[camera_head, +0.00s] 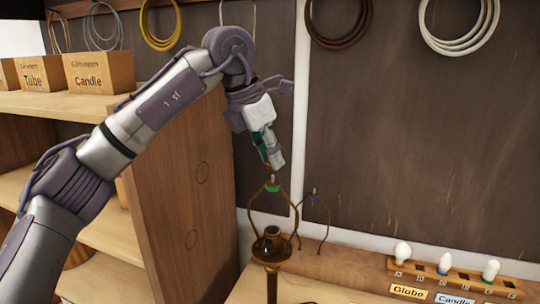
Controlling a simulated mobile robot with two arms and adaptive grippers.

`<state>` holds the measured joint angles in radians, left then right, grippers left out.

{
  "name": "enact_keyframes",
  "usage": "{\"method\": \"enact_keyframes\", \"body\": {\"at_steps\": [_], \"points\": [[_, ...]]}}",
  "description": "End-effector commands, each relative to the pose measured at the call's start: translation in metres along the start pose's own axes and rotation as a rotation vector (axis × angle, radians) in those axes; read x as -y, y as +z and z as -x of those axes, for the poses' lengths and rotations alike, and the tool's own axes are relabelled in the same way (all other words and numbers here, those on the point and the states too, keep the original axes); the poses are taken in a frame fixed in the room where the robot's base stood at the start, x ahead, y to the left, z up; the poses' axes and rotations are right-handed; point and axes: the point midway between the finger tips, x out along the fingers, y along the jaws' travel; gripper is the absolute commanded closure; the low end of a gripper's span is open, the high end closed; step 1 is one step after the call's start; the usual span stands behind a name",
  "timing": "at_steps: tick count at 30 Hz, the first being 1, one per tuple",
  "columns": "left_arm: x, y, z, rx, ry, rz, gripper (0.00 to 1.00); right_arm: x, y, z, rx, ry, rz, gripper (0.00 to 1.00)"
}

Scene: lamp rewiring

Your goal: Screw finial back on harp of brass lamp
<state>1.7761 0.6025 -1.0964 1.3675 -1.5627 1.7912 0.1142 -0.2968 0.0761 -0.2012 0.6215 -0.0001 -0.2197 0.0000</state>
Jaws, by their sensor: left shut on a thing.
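The brass lamp (272,248) stands upright at the bottom centre, and its lower part runs out of the picture. Its harp (252,212) arches above the socket, with a green piece at its top. My left gripper (275,164) points down just above the top of the harp. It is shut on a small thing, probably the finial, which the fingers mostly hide. I cannot tell whether that thing touches the harp's top. My right gripper is not in view.
A wooden rack (460,278) with bulbs and labels is at the lower right. Shelves with boxes (97,72) stand left. Wire coils (160,24) hang on the back wall.

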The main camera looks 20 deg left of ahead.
Motion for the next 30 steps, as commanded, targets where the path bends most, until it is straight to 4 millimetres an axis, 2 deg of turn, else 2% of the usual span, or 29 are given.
{"method": "enact_keyframes", "body": {"at_steps": [10, 30], "points": [[0.000, -0.008, -0.019, 0.000, 0.000, -0.001, 0.96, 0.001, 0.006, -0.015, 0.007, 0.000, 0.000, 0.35], [0.000, -0.008, -0.019, 0.000, 0.000, -0.001, 0.96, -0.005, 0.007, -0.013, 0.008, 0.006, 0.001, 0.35]]}}
